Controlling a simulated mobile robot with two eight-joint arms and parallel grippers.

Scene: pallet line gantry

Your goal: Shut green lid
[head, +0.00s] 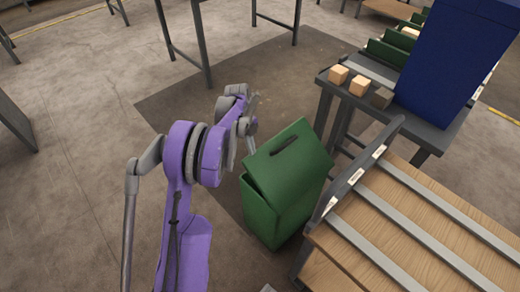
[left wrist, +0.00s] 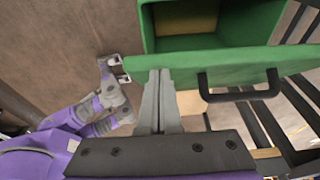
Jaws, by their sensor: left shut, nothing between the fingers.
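The green box (head: 262,222) stands on the floor in the middle of the head view. Its green lid (head: 310,153) carries a black handle (head: 284,146) and stands ajar, tilted above the box. In the left wrist view the lid (left wrist: 180,68) crosses below the box's open inside, with the handle (left wrist: 240,86) on its near face. My left gripper (head: 250,104) is beside the lid's left side in the head view, shut and empty. In the left wrist view its fingertips (left wrist: 160,76) overlap the lid's edge; I cannot tell if they touch.
A wooden-slat roller table (head: 425,226) stands close to the box's right. Behind it, a grey table (head: 440,135) bears a tall blue bin (head: 455,60) and small wooden blocks (head: 338,75). Floor (head: 70,190) to the left is clear.

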